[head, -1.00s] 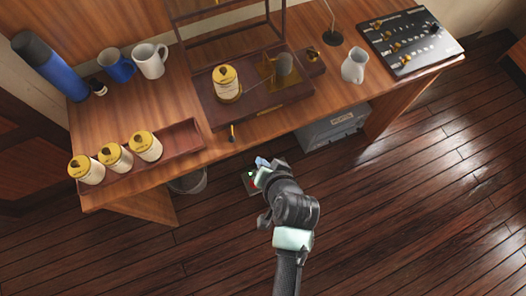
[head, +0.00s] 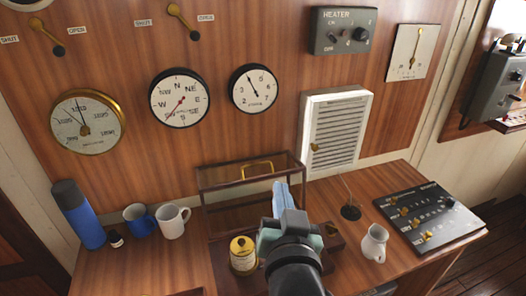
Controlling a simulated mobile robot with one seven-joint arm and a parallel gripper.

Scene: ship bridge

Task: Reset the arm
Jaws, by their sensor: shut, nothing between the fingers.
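My gripper (head: 281,192) shows in the head view at the lower middle, pointing up and away. Its bluish fingertips are together with nothing between them. It appears in front of the dark-framed glass case (head: 225,180) on the wooden desk (head: 150,268). My dark wrist and forearm run down to the bottom edge and hide part of the case's base. Whether the gripper touches the case cannot be told.
A yellow-lidded tin (head: 243,257) stands left of my wrist. A blue flask (head: 78,213), blue mug (head: 139,217) and white mug (head: 173,220) stand at left. A white jug (head: 374,243) and control panel (head: 428,217) are at right. Gauges and a white vent (head: 335,130) are on the wall.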

